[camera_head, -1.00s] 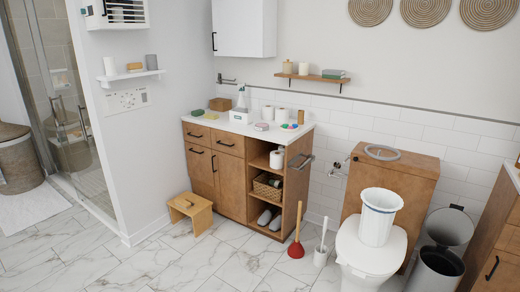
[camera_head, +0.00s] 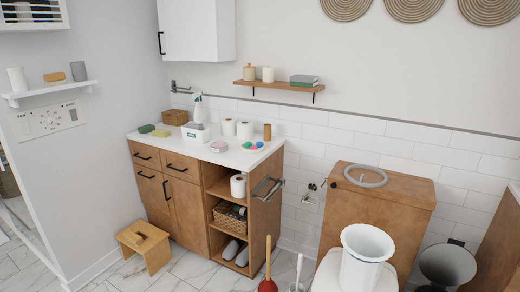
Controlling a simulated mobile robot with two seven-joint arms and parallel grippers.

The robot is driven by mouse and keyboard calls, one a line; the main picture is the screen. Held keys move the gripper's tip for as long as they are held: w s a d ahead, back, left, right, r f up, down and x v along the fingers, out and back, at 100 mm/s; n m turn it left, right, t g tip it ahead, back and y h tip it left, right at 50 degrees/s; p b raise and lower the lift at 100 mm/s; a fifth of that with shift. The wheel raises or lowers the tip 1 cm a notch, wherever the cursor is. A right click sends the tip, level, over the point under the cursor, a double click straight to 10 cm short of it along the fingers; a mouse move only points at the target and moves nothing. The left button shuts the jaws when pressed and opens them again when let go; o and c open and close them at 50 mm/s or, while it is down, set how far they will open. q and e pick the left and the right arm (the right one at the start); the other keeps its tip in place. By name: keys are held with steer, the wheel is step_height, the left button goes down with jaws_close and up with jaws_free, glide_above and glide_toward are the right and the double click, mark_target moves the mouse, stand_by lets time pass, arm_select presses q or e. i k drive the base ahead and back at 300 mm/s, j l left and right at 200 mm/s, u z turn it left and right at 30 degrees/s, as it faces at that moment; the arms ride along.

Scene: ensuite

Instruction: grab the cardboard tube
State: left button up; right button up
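A small brown upright cylinder, which looks like the cardboard tube (camera_head: 267,132), stands near the back right corner of the white counter top (camera_head: 190,149). White paper rolls (camera_head: 244,130) stand to its left, and a plate with coloured pieces (camera_head: 253,146) lies in front of it. Nothing hides the tube. Neither of my grippers shows in the view.
A wooden stool (camera_head: 143,238) stands before the cabinet. A plunger (camera_head: 267,272), a toilet brush (camera_head: 298,273) and the toilet with a white bin (camera_head: 366,258) on it stand to the right. A wall shelf (camera_head: 278,86) hangs above the counter.

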mark_target(268, 128)
steer(key=i+l, duration=0.2)
steer(key=i, duration=0.3)
steer(key=i+l, duration=0.2)
steer(key=i, duration=0.25)
steer(key=i+j+u, duration=0.15)
steer(key=i+u, duration=0.15)
steer(key=i, duration=0.25)
